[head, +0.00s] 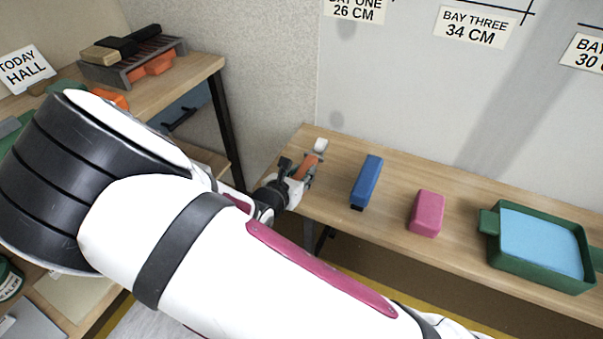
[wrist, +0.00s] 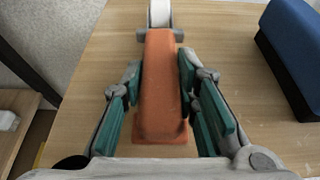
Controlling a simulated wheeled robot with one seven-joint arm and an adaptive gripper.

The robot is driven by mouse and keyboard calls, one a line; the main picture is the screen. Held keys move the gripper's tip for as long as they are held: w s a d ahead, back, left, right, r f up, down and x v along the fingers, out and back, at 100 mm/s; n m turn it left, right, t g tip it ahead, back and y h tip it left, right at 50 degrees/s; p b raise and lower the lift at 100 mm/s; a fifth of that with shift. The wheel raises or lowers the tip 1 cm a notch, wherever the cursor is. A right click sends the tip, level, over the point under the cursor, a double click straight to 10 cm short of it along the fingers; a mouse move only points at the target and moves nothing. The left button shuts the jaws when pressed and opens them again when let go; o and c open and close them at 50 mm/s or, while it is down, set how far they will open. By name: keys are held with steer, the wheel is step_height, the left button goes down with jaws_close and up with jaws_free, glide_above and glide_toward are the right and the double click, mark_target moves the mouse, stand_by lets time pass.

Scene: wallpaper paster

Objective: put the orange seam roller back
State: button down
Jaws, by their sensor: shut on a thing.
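The orange seam roller (wrist: 160,85) lies between the two fingers of my gripper (wrist: 160,92) in the wrist view. Its orange handle points back toward my palm, and its pale roller wheel (wrist: 160,13) is at the far end. In the head view the seam roller (head: 307,166) is at the left end of the wooden bench, with my gripper (head: 300,178) around its handle. My gripper is shut on it. Whether the roller touches the bench top is hard to tell.
A blue block (head: 367,180), a pink block (head: 427,213) and a green tray (head: 493,250) with a light blue surface stand along the wooden bench (head: 390,215). At the left, another table carries a grey slotted rack (head: 108,72) with dark and orange items.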

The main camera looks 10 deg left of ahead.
steer(key=shift+f, duration=0.15)
steer(key=c, duration=1.2)
jaws_free()
steer(key=shift+c, duration=0.2)
steer(key=p+v, duration=0.3)
steer(key=v, duration=1)
steer(key=shift+s+a+p, duration=0.3)
steer(key=shift+a+p, duration=0.1)
